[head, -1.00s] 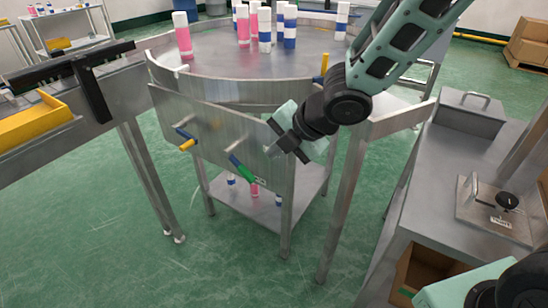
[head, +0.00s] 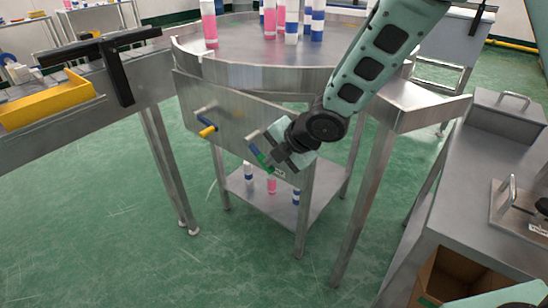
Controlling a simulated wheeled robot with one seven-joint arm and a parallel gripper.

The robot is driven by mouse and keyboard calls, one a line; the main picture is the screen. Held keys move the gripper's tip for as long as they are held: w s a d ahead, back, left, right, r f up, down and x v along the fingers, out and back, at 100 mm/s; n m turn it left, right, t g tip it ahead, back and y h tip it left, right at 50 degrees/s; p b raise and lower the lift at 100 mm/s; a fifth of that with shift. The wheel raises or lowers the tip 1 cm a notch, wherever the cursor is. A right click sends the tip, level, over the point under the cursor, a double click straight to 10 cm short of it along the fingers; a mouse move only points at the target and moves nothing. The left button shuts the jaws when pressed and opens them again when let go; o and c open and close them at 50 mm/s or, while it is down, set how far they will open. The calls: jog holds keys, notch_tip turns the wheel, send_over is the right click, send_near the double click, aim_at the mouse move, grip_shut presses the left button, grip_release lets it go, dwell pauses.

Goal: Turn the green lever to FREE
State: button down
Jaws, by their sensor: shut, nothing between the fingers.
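The green lever (head: 259,156) sits on the front metal panel (head: 232,122) of the round table, slanting down to the right. My gripper (head: 274,163) is at the lever's lower right end, its fingers shut with nothing between them. The gripper partly hides the green handle, and I cannot tell whether it touches it. A small label (head: 280,171) shows beside the gripper, too small and covered to read.
A yellow-handled lever (head: 207,131) is on the same panel to the left. Pink, white and blue cans stand on the round table (head: 240,50) and its lower shelf (head: 254,205). A metal bench (head: 460,190) stands on the right. Green floor is open at front left.

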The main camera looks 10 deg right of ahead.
aim_at(268, 171)
notch_tip(268, 171, down, 2)
jog(key=b, duration=0.4)
jog(key=t+y+b, duration=0.1)
jog(key=b, duration=0.3)
jog(key=shift+w+f, duration=0.1)
jog(key=shift+f, duration=0.15)
jog(key=t+y+b, duration=0.1)
jog(key=b, duration=0.3)
jog(key=f+t+y+b, duration=0.1)
jog(key=b, duration=0.4)
jog(key=w+a+f+t+y+b, duration=0.1)
jog(key=b, duration=0.3)
jog(key=shift+f+b, duration=0.2)
jog(key=shift+b, duration=0.2)
jog(key=t+y+b, duration=0.1)
jog(key=b, duration=0.4)
jog(key=w+a+f+t+y+b, duration=0.1)
jog(key=b, duration=0.4)
jog(key=a+t+y+b, duration=0.1)
jog(key=b, duration=0.4)
jog(key=shift+w+f+b, duration=0.2)
jog(key=shift+w+b, duration=0.15)
jog(key=shift+r+t+y+b, duration=0.15)
jog(key=shift+t+y+b, duration=0.15)
jog(key=shift+b, duration=0.05)
